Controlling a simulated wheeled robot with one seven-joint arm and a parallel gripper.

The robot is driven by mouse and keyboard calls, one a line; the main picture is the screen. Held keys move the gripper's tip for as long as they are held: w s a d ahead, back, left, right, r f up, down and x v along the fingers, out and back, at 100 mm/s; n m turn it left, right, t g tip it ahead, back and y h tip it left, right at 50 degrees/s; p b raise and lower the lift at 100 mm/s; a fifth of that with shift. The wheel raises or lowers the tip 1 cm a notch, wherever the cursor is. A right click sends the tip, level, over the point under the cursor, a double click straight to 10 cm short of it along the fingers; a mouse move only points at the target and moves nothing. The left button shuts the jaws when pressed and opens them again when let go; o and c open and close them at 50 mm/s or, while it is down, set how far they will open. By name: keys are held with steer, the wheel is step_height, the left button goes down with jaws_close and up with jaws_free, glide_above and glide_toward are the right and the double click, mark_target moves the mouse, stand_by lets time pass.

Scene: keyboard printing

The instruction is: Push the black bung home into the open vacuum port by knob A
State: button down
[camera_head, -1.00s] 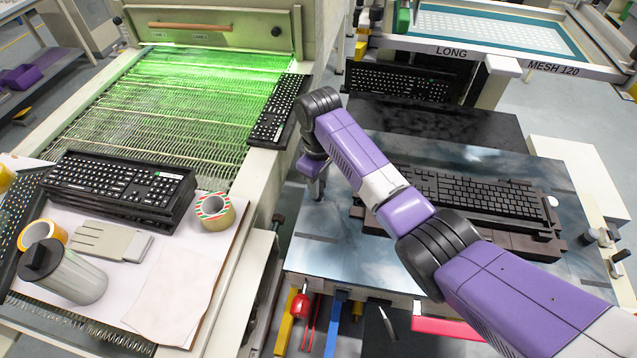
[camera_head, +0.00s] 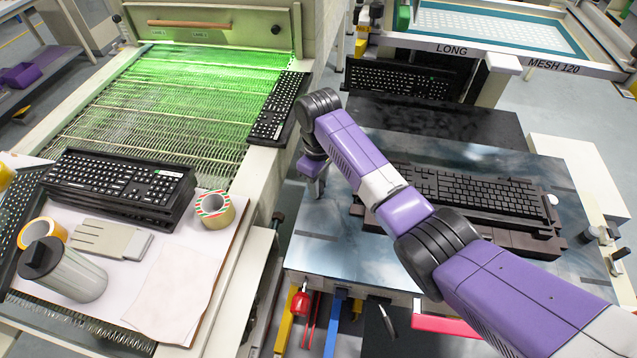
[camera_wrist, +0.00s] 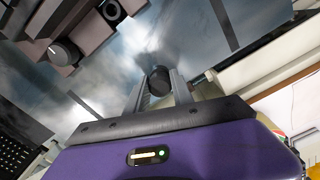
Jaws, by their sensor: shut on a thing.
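In the wrist view the black bung (camera_wrist: 159,80) is held between the two fingers of my gripper (camera_wrist: 160,88), its round dark end facing away from the palm. The fingers are shut on it, above the mirror-like metal plate (camera_head: 318,252). In the head view my gripper (camera_head: 319,187) is over the plate's left end, and the bung cannot be made out there. A grey knob (camera_wrist: 62,52) on a dark block shows at upper left in the wrist view. A round dark fitting (camera_wrist: 112,10) is beyond it; I cannot tell whether it is the open port. No knob letter is readable.
A black keyboard (camera_head: 480,198) sits in a dark fixture on the plate, right of my gripper and partly behind my arm. The green-lit conveyor (camera_head: 190,100) stands to the left. The plate's front left is bare. A red tool (camera_head: 300,303) hangs below its front edge.

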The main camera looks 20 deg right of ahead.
steer(key=shift+s+a+f+b, duration=0.1)
steer(key=shift+s+f+b, duration=0.1)
steer(key=shift+f, duration=0.4)
steer(key=shift+s+f+b, duration=0.1)
steer(key=shift+f+b, duration=0.1)
steer(key=shift+f, duration=0.35)
stand_by(1.3)
steer(key=shift+r, duration=0.1)
steer(key=shift+w+a+r+p, duration=0.1)
steer(key=shift+w+r+p, duration=0.05)
steer(key=shift+r+p, duration=0.95)
steer(key=shift+w+d+r+p, duration=0.1)
steer(key=shift+d+r+p, duration=0.1)
steer(key=shift+r+p, duration=1.35)
